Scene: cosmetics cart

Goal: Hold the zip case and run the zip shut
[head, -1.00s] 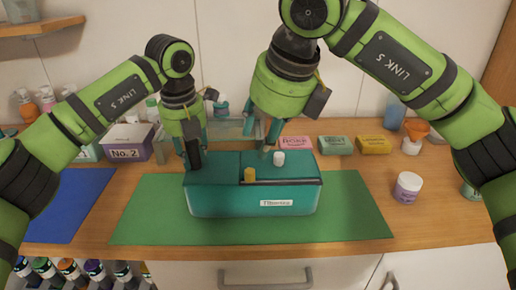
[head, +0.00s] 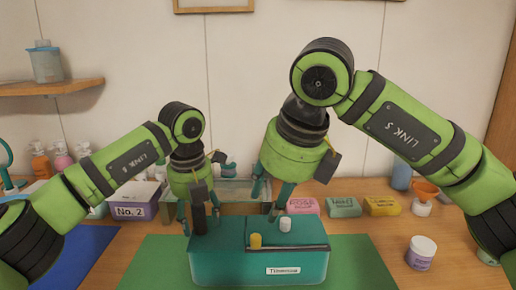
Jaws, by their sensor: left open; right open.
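The zip case (head: 225,267) is a teal box with a white name label on its front, standing on a green mat (head: 355,265). A dark zip line runs along the right part of its top. A yellow tab (head: 256,241) sits at the left end of that line and a white knob (head: 285,224) stands behind it. My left gripper (head: 199,216) is open at the left end of the case top, with a dark upright part between its fingers. My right gripper (head: 267,200) is open above the back of the case, near the white knob. Whether its fingertips touch the case is unclear.
A purple box (head: 133,211) labelled No. 2 stands behind left, by a blue mat (head: 88,245). Pink, green and yellow packs (head: 343,207) lie behind right. The green mat right of the case is clear.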

